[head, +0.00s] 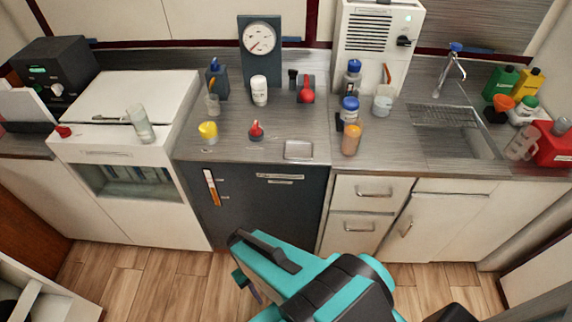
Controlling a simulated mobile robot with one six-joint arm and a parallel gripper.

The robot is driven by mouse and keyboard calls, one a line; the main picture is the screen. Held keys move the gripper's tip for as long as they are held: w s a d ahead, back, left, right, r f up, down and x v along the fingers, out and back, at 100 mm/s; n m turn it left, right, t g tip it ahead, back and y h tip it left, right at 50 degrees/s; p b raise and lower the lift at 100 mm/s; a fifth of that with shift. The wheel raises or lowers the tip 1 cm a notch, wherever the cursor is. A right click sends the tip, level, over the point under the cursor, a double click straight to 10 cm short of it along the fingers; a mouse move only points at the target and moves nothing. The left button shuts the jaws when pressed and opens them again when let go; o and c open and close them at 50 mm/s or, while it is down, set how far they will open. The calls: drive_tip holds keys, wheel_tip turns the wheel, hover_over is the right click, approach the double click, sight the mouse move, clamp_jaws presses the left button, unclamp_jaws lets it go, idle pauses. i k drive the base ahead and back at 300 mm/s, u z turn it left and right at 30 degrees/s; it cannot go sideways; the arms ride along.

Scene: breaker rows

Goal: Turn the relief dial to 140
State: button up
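A round white gauge (260,38) with a red needle stands on a dark upright panel at the back of the counter; its numbers are too small to read. A red knob-like part (306,92) on a dark fitting sits below and right of it. A smaller red-topped piece (256,130) and a yellow-topped piece (208,131) stand nearer the front edge. No readable label shows which is the relief dial. My teal and black arm is at the bottom centre, with my gripper (246,284) low in front of the dark cabinet, apart from the counter. Its fingers are not clear.
Bottles and cups stand on the counter, including an orange-brown bottle (351,139) and a white bottle (259,90). A white appliance (377,45) with a black knob stands at the back. A sink (459,130) is at right. The wooden floor before the cabinets is clear.

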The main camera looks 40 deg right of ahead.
sight(292, 74)
drive_tip(key=z, duration=0.8)
drive_tip(key=k, duration=1)
drive_tip(key=u, duration=0.05)
drive_tip(key=i, duration=0.85)
drive_tip(key=z, duration=0.05)
